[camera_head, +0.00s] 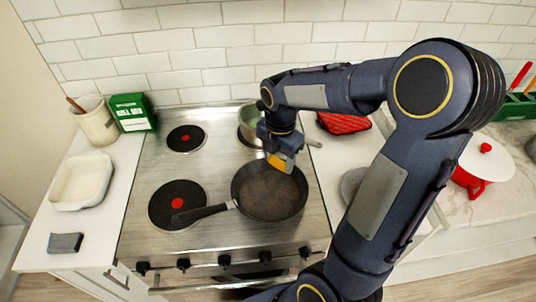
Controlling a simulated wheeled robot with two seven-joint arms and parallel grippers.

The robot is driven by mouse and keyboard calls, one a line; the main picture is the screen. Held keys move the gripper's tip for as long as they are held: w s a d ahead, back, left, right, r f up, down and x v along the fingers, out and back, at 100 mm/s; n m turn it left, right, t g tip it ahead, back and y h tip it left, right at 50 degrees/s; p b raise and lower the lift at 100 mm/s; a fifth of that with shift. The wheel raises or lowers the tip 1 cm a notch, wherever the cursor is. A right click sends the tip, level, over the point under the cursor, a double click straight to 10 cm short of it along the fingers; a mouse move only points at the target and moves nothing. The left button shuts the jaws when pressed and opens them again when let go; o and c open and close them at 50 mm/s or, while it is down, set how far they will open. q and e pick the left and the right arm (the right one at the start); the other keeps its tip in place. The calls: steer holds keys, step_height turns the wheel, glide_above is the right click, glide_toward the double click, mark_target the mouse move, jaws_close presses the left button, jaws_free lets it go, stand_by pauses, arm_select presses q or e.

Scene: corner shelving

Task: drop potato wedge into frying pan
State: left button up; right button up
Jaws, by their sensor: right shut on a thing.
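A dark frying pan (262,203) sits on the front right of the stove, its handle pointing left. My right gripper (278,163) is over the far right part of the pan, pointing down. It is shut on an orange-yellow potato wedge (277,162), which shows at its fingertips. From this view I cannot tell how high the wedge is above the pan. The pan's inside looks empty where it shows. My left gripper is not in view.
A pot (252,117) stands on the back right burner, partly behind my right arm. Two burners on the left are bare. A white dish (82,183) and a grey sponge (65,243) lie on the left counter. A red pot (482,170) stands at the right.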

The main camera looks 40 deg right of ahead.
mark_target(276, 165)
steer(key=shift+w+a, duration=0.2)
steer(key=shift+w, duration=0.05)
steer(key=shift+w+f, duration=0.1)
steer(key=shift+f, duration=0.15)
step_height(276, 165, down, 6)
steer(key=b, duration=0.5)
steer(key=shift+r, duration=0.2)
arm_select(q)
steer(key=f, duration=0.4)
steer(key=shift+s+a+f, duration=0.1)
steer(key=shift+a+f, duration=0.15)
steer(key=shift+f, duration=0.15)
arm_select(e)
steer(key=o, duration=1)
steer(key=shift+o, duration=0.2)
steer(key=shift+r, duration=0.1)
arm_select(q)
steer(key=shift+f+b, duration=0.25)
steer(key=shift+b, duration=0.05)
arm_select(e)
step_height(276, 165, up, 8)
steer(key=shift+f, duration=0.15)
